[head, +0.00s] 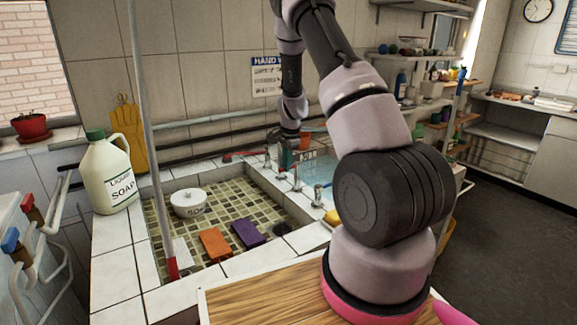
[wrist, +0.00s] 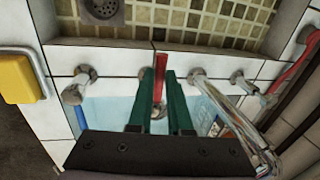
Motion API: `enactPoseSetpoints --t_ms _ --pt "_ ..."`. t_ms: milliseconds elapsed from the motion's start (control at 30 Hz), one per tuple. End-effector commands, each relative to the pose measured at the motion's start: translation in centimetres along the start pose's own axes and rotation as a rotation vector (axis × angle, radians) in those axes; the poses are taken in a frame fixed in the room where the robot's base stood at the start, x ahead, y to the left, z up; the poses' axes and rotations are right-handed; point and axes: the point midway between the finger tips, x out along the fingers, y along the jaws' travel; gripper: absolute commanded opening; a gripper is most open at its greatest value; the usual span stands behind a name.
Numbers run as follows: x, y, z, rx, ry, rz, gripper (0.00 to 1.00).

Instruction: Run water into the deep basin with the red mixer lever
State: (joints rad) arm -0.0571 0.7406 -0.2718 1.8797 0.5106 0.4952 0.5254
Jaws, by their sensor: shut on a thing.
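My gripper (head: 287,158) is over the ledge between the two basins. In the wrist view its green fingers (wrist: 167,100) are shut on the red mixer lever (wrist: 160,68), whose red end sticks out between them towards the tiled basin. The deep basin (wrist: 105,112) is pale blue inside and lies under my fingers in the wrist view; in the head view it is on the right (head: 322,172), partly behind my arm. A chrome spout (wrist: 232,118) reaches over it. I cannot make out a stream of water.
Chrome posts (head: 296,180) stand along the ledge. Another red handle (wrist: 294,66) is at the wrist view's right. The mosaic basin holds a white bowl (head: 190,205), an orange block (head: 214,244) and a purple block (head: 249,233). A soap jug (head: 115,178) stands left. A yellow sponge (wrist: 18,78) lies near.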

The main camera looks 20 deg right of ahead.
Motion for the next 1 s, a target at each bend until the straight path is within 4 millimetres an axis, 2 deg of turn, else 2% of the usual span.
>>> enactPoseSetpoints --t_ms 367,400,433,467,800,867,1000 --pt "0.0 -0.3 0.0 0.046 0.009 -0.003 0.0" --pt "0.0 -0.3 0.0 0.046 0.009 -0.003 0.29" --pt "0.0 -0.3 0.0 0.046 0.009 -0.003 0.4" --pt "0.0 -0.3 0.0 0.046 0.009 -0.002 0.47" --pt "-0.2 -0.3 0.0 0.044 0.009 -0.002 0.47" --pt "-0.7 -0.3 0.0 0.044 0.009 -0.003 0.47" --pt "-2.8 -0.4 0.0 0.043 0.009 -0.005 0.47"
